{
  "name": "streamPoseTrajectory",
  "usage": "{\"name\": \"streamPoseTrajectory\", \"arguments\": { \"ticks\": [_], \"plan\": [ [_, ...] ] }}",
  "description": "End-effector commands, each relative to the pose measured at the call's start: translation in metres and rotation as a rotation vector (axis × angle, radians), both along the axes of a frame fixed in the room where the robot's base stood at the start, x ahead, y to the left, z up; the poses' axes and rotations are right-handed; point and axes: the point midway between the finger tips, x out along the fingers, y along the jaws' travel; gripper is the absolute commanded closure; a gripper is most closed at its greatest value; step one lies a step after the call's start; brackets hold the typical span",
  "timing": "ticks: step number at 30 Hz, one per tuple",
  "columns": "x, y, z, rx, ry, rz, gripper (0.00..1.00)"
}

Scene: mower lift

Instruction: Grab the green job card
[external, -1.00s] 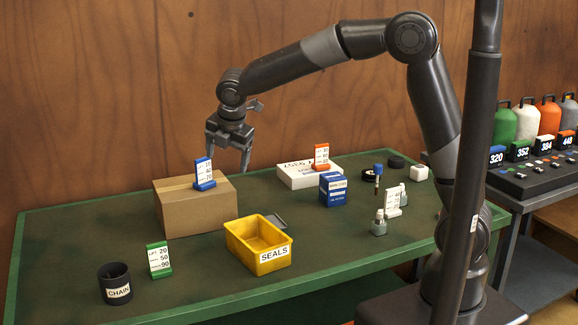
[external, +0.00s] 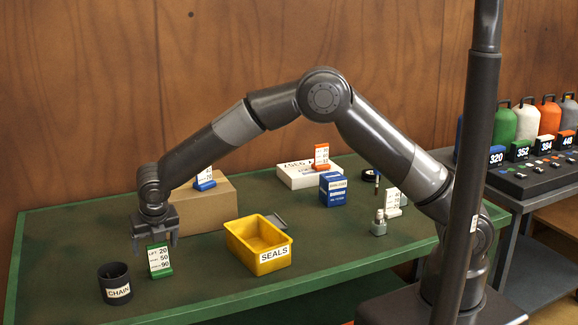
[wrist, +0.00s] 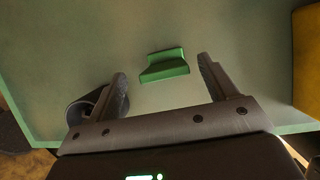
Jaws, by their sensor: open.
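The green job card (external: 160,261) stands on the green table near its left front, with a white face reading 20, 50, 90. In the wrist view its green holder (wrist: 165,66) shows from above, ahead of and between the two fingers. My gripper (external: 155,242) points down just above and behind the card in the external view. In the wrist view my gripper (wrist: 165,80) is open with nothing between its fingers. I cannot tell whether a finger touches the card.
The black CHAIN cup (external: 116,284) stands just left of the card and shows behind the left finger in the wrist view (wrist: 88,106). The yellow SEALS bin (external: 258,246) is to the right. A cardboard box (external: 208,205) with a blue job card (external: 205,179) stands behind.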

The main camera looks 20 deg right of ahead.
Motion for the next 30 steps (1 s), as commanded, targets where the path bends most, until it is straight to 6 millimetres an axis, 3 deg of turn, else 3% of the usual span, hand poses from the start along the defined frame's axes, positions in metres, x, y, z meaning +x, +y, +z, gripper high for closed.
{"name": "streamPoseTrajectory", "arguments": {
  "ticks": [7,15,22,30],
  "plan": [
    [0.003,-0.001,-0.021,-0.001,0.001,0.0,0.22],
    [0.012,-0.004,-0.058,0.0,0.0,-0.002,0.22],
    [0.014,-0.003,-0.061,0.002,-0.001,-0.001,0.22],
    [0.013,-0.003,-0.06,0.002,0.0,-0.001,0.42]
  ]
}}
